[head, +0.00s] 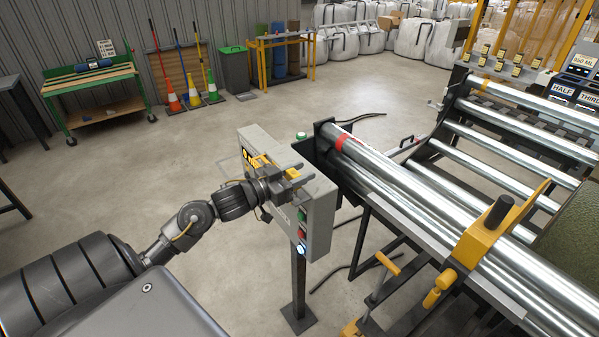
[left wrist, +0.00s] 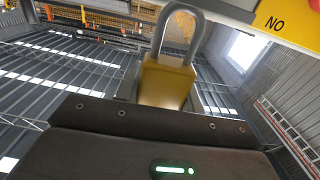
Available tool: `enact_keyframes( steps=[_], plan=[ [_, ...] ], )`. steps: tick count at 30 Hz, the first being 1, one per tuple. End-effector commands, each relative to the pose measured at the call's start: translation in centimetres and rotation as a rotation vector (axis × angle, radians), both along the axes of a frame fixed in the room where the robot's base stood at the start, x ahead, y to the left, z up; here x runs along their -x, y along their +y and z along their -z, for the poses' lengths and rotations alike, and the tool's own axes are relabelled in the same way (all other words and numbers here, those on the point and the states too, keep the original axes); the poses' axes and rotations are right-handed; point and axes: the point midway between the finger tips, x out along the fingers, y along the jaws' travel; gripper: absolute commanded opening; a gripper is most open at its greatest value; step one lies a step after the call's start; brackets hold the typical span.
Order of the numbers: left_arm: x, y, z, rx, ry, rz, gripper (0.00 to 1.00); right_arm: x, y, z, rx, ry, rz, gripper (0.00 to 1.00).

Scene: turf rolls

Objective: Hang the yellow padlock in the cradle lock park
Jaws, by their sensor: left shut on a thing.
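The yellow padlock (left wrist: 166,84) fills the middle of the left wrist view, its grey shackle (left wrist: 181,28) uppermost there. My left gripper (head: 284,180) is shut on the padlock, which shows as a small yellow block (head: 293,174) in the head view. The gripper is at the face of a grey control box (head: 322,199) on a post. A yellow label (head: 262,161) on that box is partly covered by the gripper. I cannot make out the lock park itself, nor whether the shackle touches anything. My right gripper is not in view.
The box carries lit buttons (head: 301,232) low on its side. Behind it, a cradle of steel rollers (head: 400,190) with a yellow bracket (head: 490,235) fills the right. A green bench (head: 95,88) stands far left. The floor (head: 140,175) left of the box is clear.

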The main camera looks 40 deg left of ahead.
Motion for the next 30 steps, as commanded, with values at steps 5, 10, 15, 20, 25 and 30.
enact_keyframes(
  steps=[5, 10, 15, 20, 25, 30],
  plan=[
    [0.0, 0.0, 0.5, 0.000, 0.000, 0.000, 0.13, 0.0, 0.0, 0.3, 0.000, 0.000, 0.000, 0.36],
    [0.0, 0.0, 1.0, 0.001, 0.000, -0.001, 0.13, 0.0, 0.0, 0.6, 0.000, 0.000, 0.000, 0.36],
    [0.0, 0.0, 1.4, 0.001, 0.000, -0.001, 0.13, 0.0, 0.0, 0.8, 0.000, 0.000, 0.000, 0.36],
    [0.0, 0.0, 1.8, 0.001, -0.001, -0.001, 0.13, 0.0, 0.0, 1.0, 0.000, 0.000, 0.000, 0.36],
    [0.0, 0.0, 2.2, 0.001, -0.001, 0.000, 0.13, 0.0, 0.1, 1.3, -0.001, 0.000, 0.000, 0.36],
    [0.0, 0.0, 2.6, 0.000, -0.001, 0.000, 0.13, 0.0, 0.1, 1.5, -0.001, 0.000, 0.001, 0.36]
  ],
)
